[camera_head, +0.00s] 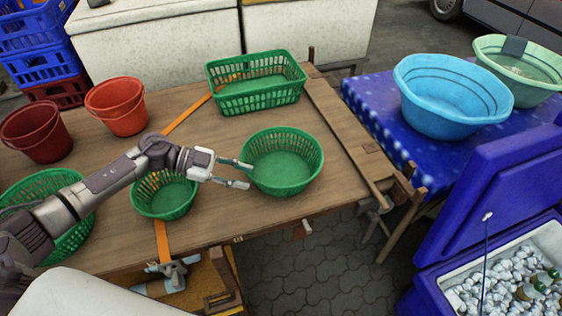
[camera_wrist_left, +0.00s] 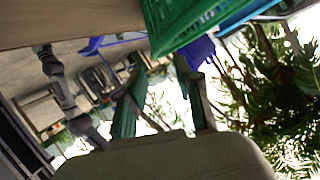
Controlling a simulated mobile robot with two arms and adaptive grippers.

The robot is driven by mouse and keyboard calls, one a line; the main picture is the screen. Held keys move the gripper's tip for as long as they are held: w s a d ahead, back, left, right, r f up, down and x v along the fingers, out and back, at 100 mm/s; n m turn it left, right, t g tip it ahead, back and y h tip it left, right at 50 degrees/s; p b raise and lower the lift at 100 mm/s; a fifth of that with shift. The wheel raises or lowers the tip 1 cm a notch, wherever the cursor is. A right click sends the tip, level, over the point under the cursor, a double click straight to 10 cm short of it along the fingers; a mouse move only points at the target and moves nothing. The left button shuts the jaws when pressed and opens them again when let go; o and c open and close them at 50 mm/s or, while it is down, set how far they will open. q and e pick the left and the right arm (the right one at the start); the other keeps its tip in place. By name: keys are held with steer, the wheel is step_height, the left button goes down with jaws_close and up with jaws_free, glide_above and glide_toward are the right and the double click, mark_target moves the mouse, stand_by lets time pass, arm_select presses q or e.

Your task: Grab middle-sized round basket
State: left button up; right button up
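Three round green baskets of different sizes are on the wooden table. The middle-sized round basket (camera_head: 287,170) stands upright near the table's front edge. A smaller round basket (camera_head: 165,197) is left of it, partly behind my left arm. A larger round basket (camera_head: 72,235) is at the far left, partly hidden by my arm. My left gripper (camera_head: 249,175) is open at the left side of the middle-sized basket, its fingers apart. Its upper fingertip overlaps the rim in the picture; I cannot tell if they touch. In the left wrist view, green basket mesh (camera_wrist_left: 185,18) shows above the spread fingers (camera_wrist_left: 160,100).
A rectangular green basket (camera_head: 257,92) stands behind. Red buckets (camera_head: 118,106) are at the back left. A blue basin (camera_head: 452,98) sits on a blue-covered table to the right. An open blue cooler (camera_head: 500,225) is at the lower right. Bare wood lies right of the middle-sized basket.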

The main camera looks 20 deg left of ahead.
mark_target(263, 183)
arm_select(q)
steer(key=x, duration=0.4)
steer(key=p+x, duration=0.1)
steer(key=x, duration=0.3)
steer(key=shift+f, duration=0.25)
steer(key=shift+w+d+f, duration=0.15)
steer(key=shift+d, duration=0.15)
steer(key=shift+c, duration=0.5)
steer(key=c, duration=0.5)
jaws_close()
arm_select(e)
steer(key=shift+d+r, duration=0.1)
steer(key=shift+r, duration=0.6)
steer(key=shift+d, duration=0.1)
